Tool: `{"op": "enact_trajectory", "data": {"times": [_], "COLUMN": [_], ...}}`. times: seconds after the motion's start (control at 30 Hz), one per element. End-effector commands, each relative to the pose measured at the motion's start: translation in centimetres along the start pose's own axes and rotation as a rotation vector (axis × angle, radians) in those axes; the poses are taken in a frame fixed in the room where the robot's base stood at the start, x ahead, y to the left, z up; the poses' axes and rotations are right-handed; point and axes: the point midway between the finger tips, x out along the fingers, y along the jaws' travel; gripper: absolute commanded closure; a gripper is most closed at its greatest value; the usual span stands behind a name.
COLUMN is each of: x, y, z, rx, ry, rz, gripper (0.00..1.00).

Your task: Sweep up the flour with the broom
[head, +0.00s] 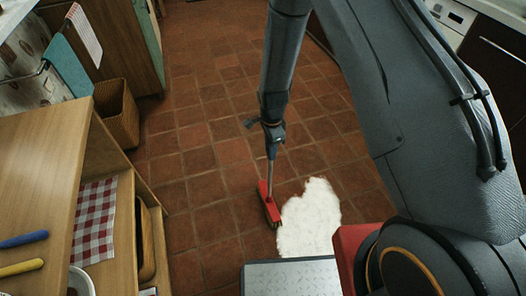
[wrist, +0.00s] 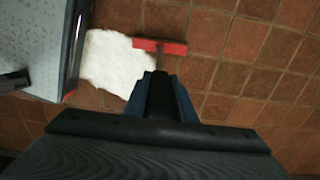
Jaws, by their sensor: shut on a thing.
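The broom has a red head (head: 269,205) with dark bristles, and it stands on the tiled floor at the left edge of the flour. My gripper (head: 273,132) is shut on the broom's thin handle above the head. The flour (head: 308,220) is a white patch on the floor, just right of the broom head. In the wrist view, my gripper (wrist: 163,95) points at the red broom head (wrist: 160,46), and the flour (wrist: 108,62) lies to its left. My base hides part of the flour's near side in the head view.
A wooden shelf unit (head: 40,150) stands at the left, with a checked cloth (head: 95,222) on its shelf. A wooden bin (head: 117,112) stands beyond it. Cabinets (head: 495,60) line the right. The tiled floor (head: 205,160) left of and beyond the broom is clear.

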Motion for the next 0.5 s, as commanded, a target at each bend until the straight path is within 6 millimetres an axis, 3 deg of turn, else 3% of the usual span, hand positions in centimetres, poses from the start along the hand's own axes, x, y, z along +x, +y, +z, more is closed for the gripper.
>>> {"op": "enact_trajectory", "data": {"times": [0.5], "x": [-0.2], "y": [-0.1], "z": [-7.3], "rx": [0.003], "ry": [0.0], "rz": [-0.001], "gripper": [1.0]}}
